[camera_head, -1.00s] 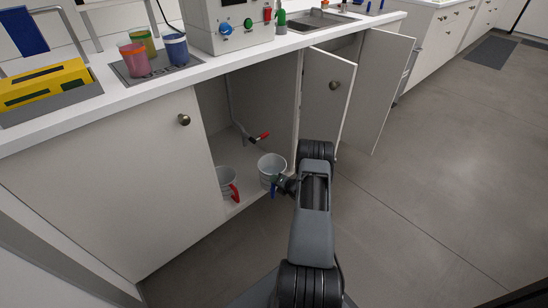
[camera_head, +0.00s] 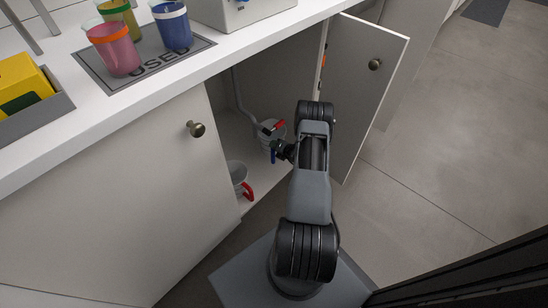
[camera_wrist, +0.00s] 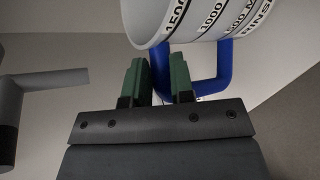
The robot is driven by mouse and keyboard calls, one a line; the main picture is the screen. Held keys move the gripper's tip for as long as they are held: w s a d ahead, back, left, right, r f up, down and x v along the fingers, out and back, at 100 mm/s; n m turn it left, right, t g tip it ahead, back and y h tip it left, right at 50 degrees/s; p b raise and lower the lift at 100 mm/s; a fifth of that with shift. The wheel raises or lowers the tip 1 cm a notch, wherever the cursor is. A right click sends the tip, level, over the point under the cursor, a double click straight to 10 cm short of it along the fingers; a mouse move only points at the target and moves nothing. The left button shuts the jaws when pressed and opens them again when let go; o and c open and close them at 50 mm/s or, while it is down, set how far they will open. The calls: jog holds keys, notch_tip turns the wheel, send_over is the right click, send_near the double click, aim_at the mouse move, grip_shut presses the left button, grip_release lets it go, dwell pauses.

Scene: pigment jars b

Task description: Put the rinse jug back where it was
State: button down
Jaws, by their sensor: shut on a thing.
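The rinse jug (camera_head: 268,141) is a pale grey jug with a blue handle, inside the open under-counter cabinet. In the wrist view the jug (camera_wrist: 190,22) shows black volume marks, part of the word RINSE and its blue handle (camera_wrist: 222,68). My gripper (camera_wrist: 163,82) has its green fingers shut on the handle; in the head view my gripper (camera_head: 279,150) reaches in through the cabinet opening. Whether the jug's base touches the cabinet floor I cannot tell. A similar jug with a red handle (camera_head: 237,173) stands at the front left of the cabinet floor.
A pipe with a red-levered valve (camera_head: 277,125) overlaps the rinse jug in the head view. The open cabinet door (camera_head: 364,90) stands right of my arm, the closed door (camera_head: 130,200) left. Coloured cups stand on a USED mat (camera_head: 92,72) above.

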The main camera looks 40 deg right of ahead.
aim_at(269, 152)
jog(key=shift+d+f+b, duration=0.15)
jog(key=shift+f+b, duration=1.05)
jog(key=shift+f, duration=2.25)
jog(key=c, duration=1)
grip_release()
jog(key=p+v, duration=0.4)
jog(key=v, duration=0.8)
jog(key=shift+s+r, duration=0.1)
